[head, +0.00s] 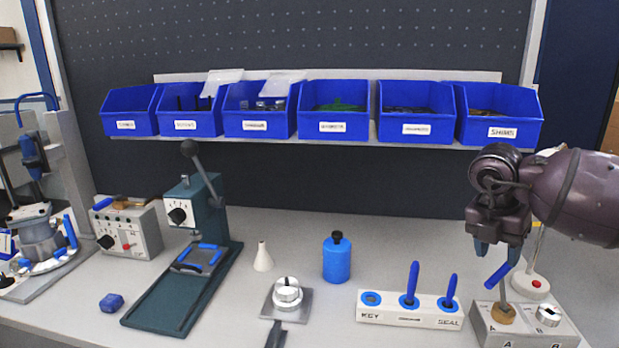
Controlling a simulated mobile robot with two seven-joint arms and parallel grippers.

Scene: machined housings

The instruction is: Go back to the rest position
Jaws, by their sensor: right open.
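My right gripper (498,252) hangs down from the dark arm that comes in from the right. Its two fingers are apart, and I see nothing held between them. It is above the grey block marked A and B (535,338). A slanted blue bar (497,275) shows just below the fingers; I cannot tell whether it touches them. My left gripper is not in view.
A white rack (372,314) with blue-handled tools stands left of the A/B block. A blue bottle (337,261), a metal part (287,293) and a green lever press (165,305) stand further left. Blue bins (404,128) line a shelf behind. The front centre bench is partly clear.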

